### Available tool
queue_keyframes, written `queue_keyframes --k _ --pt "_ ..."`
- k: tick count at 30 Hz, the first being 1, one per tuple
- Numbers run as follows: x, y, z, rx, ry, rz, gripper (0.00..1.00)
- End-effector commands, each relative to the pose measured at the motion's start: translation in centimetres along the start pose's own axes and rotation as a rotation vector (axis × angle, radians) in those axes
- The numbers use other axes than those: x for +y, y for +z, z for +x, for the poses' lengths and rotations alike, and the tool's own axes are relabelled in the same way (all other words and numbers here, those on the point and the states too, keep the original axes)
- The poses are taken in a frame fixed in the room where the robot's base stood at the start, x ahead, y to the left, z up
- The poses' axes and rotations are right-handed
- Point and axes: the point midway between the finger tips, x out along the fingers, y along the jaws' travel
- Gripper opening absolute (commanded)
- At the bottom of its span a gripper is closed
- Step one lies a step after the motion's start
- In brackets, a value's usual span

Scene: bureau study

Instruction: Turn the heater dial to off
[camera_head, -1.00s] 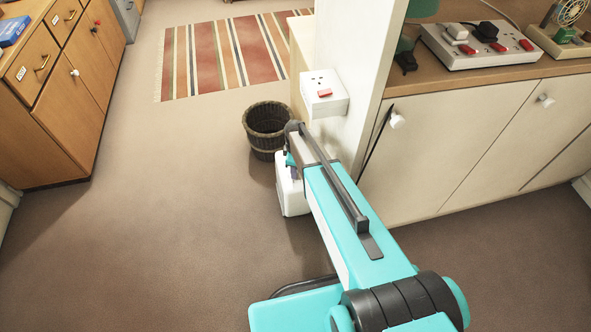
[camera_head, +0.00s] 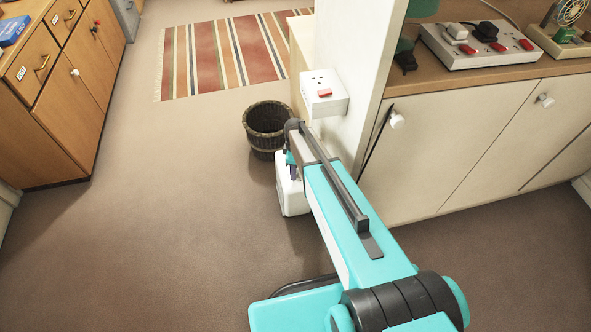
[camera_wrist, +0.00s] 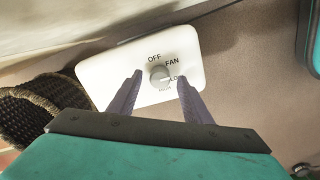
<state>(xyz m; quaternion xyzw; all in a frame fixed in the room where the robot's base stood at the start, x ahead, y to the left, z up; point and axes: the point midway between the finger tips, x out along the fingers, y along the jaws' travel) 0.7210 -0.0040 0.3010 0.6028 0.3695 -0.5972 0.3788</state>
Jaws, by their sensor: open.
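The white heater (camera_head: 290,191) stands on the floor, partly hidden behind my arm in the head view. In the wrist view the heater's white panel (camera_wrist: 104,72) faces the camera, with the labels OFF, FAN and LO and a lower label too small to read. My gripper (camera_wrist: 159,88) is open, with one purple-grey finger on each side of the dial, and gaps show between the fingers and the dial. The fingertips are mostly hidden in the head view.
A dark wicker basket (camera_head: 268,126) stands just beyond the heater and shows at the left in the wrist view (camera_wrist: 40,110). A wall socket (camera_head: 324,93) and white cabinets (camera_head: 440,150) are close on the right. The floor to the left is clear.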

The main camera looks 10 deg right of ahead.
Motion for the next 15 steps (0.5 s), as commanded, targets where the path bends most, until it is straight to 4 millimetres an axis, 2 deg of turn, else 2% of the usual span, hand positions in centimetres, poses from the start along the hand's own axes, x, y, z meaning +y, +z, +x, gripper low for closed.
queue_keyframes --k 15 --pt "-0.1 0.0 -6.1 0.001 0.001 -0.001 0.45"
